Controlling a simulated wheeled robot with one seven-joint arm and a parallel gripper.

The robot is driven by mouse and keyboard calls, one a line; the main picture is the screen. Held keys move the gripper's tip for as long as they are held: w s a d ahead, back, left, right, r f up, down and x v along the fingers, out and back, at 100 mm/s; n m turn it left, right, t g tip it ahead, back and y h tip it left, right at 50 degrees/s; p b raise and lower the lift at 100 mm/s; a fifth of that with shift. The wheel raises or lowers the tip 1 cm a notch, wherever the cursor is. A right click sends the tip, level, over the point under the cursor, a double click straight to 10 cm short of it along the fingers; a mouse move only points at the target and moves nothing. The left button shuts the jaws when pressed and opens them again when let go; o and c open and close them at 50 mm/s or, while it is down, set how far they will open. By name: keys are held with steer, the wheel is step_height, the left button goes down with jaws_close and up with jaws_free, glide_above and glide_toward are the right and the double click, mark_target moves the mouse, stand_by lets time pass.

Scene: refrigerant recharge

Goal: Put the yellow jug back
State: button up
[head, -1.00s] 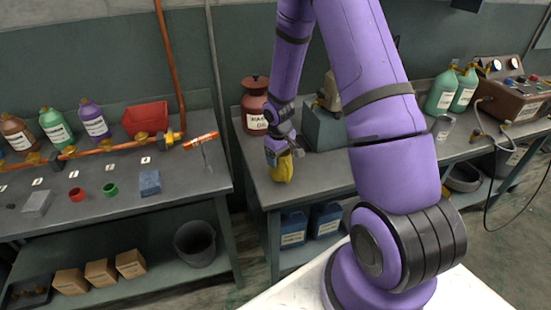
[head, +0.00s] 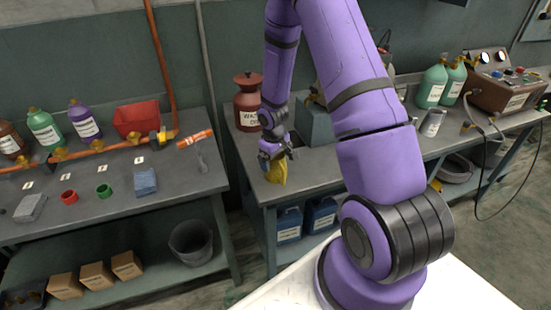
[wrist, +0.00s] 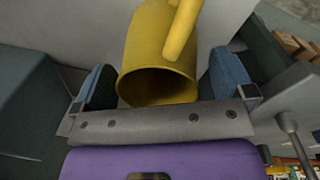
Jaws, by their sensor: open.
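The yellow jug (head: 277,173) is at the front left part of the middle bench, right below my gripper (head: 276,156). In the wrist view the yellow jug (wrist: 163,58) shows its dark open mouth toward me and its handle at the upper right. It lies between the two blue finger pads of my gripper (wrist: 160,88), with a gap visible on both sides. The jaws are open. In the head view the jug is partly hidden by the gripper, and I cannot tell whether its base rests on the bench.
A dark red lidded can (head: 248,103) stands behind my gripper on the middle bench. Blue jugs (head: 289,224) sit on the shelf below. The left bench (head: 120,190) carries bottles, a red bin (head: 137,119) and small parts. A gap separates the two benches.

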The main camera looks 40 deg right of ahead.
steer(key=s+a+r+t, duration=0.1)
steer(key=s+a+r, duration=0.1)
steer(key=r, duration=1)
steer(key=s+a+r, duration=0.1)
steer(key=a+r, duration=0.1)
steer(key=r, duration=1)
steer(key=s+a+r+m+t, duration=0.1)
steer(key=s+a+r, duration=0.3)
steer(key=s+r, duration=0.5)
steer(key=s+a+r+m+t, duration=0.1)
steer(key=s+a+r+t, duration=0.2)
steer(key=s+r, duration=0.6)
steer(key=s+a, duration=0.2)
steer(key=s, duration=0.3)
steer(key=shift+s+r+y, duration=0.2)
steer(key=shift+r+y, duration=0.05)
steer(key=shift+y, duration=0.15)
